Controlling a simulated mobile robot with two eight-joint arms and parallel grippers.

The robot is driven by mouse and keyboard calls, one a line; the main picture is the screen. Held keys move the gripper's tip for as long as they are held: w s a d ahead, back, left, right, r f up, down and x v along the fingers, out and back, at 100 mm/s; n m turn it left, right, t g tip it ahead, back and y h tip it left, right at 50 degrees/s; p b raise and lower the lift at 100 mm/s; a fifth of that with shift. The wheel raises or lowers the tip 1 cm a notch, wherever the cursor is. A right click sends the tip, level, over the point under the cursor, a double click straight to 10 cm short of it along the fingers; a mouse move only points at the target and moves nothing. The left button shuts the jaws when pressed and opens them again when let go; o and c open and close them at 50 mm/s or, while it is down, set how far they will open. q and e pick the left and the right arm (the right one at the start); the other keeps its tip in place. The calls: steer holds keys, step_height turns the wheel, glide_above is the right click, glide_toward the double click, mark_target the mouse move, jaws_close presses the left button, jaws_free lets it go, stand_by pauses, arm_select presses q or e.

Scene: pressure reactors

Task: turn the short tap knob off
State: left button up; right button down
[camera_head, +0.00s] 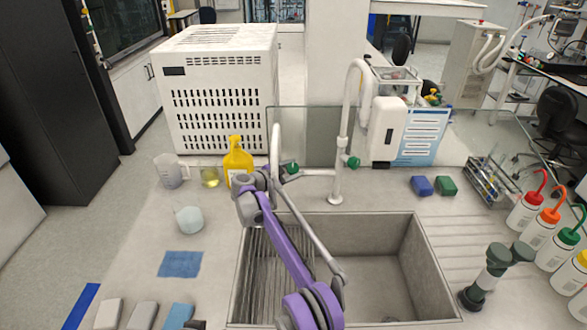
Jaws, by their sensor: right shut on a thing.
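The short tap (276,143) is a white curved tube behind the sink, left of a tall white tap (343,130). Its green knob (292,167) shows just right of its tube. My right gripper (280,174) is at this knob and shut on it; my grey wrist and purple arm hide much of the fingers and the tap's lower part. The tall tap has its own green knob (353,162), apart from my gripper. My left gripper is not in view.
The steel sink (431,268) lies below my right arm. A yellow bottle (237,158), a beaker (171,172) and a round flask (189,220) stand to the left. Blue and green blocks, a tube rack (493,182) and wash bottles (527,211) stand to the right.

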steer(key=shift+r, duration=0.1)
steer(key=c, duration=0.5)
jaws_free()
steer(key=shift+s+a, duration=0.35)
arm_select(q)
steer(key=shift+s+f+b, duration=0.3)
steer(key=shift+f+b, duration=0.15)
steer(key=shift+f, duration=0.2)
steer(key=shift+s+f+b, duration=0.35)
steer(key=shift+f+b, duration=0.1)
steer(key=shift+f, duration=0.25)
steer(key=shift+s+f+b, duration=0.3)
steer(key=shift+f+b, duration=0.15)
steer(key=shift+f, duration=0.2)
arm_select(e)
steer(key=shift+v, duration=4.9)
steer(key=shift+s, duration=0.1)
